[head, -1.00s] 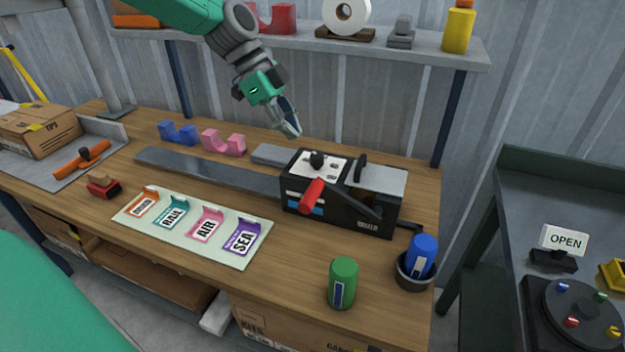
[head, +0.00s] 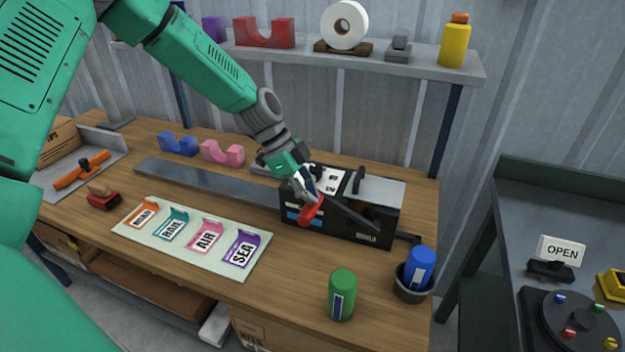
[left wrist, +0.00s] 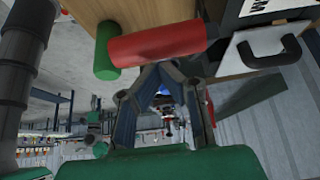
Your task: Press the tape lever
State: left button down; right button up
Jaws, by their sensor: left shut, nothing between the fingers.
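The black tape machine (head: 372,232) stands on the wooden bench, with a red lever (head: 309,217) at its front left. In the left wrist view the lever (left wrist: 155,43) is a thick red cylinder just past the fingertips. My left gripper (head: 308,192) is shut and empty, at the upper end of the lever; its fingers (left wrist: 160,70) also show in the left wrist view. I cannot tell whether the fingertips touch the lever. The arm and gripper hide part of the machine's top left. My right gripper is not in view.
A green can (head: 342,295) and a blue can (head: 420,268) in a dark cup stand at the front right. A label card (head: 190,238) lies left of the machine. Pink (head: 223,152) and blue (head: 178,144) cradles sit behind. A shelf (head: 365,62) runs above.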

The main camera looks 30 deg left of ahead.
pick_arm(q)
jog(key=shift+a+f, duration=0.25)
jog(key=shift+a, duration=0.05)
jog(key=shift+d, duration=0.1)
